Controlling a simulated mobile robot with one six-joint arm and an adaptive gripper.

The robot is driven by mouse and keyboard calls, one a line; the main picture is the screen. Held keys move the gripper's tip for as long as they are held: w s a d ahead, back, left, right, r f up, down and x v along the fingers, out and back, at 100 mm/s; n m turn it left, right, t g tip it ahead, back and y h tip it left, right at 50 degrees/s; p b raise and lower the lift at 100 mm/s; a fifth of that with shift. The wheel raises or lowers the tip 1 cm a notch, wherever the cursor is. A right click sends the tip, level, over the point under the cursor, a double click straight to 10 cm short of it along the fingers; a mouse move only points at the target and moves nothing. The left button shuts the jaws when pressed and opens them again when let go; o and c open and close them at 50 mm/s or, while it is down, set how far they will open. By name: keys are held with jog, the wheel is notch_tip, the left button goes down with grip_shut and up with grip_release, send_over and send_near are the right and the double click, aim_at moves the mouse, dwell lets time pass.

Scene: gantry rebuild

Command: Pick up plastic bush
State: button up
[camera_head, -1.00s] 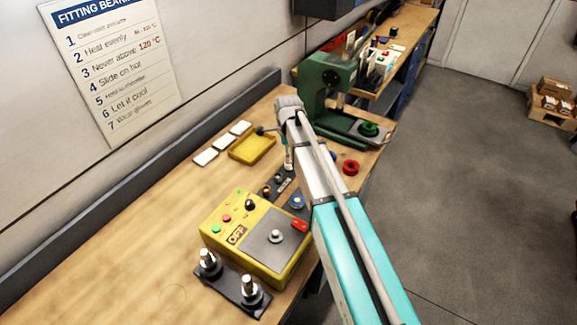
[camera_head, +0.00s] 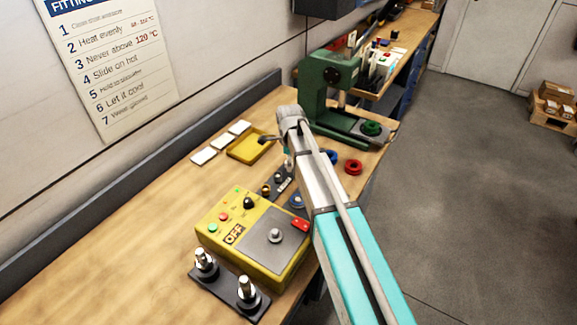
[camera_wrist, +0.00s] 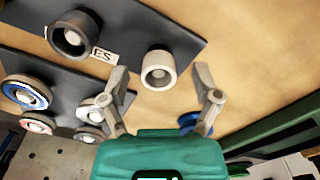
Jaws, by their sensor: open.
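A cream-white bush (camera_wrist: 158,71), the pale one of two bushes in the wrist view, sits at the end of a dark rack (camera_wrist: 160,28) with a label ending in "ES". It looks like the plastic bush. A dark bush (camera_wrist: 75,34) sits on the same rack to its left. My gripper (camera_wrist: 160,78) is open, with its fingertips either side of the pale bush in the picture. I see no contact, and the depth between them is unclear. In the head view the rack (camera_head: 277,185) is small and partly hidden by my arm.
Several bearings, such as one with a blue ring (camera_wrist: 27,93), lie left in the wrist view. In the head view are a yellow heater (camera_head: 220,222), a yellow tray (camera_head: 246,148), a green press (camera_head: 318,85) and a red ring (camera_head: 353,167).

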jog(key=shift+c, duration=0.2)
jog(key=c, duration=1)
jog(key=shift+r, duration=0.15)
notch_tip(320, 180, up, 3)
jog(key=p, duration=0.3)
jog(key=s+d+r+p, duration=0.2)
jog(key=s+r+p, duration=0.7)
jog(key=s, duration=0.5)
jog(key=shift+r+p, duration=0.35)
jog(key=shift+p, duration=0.15)
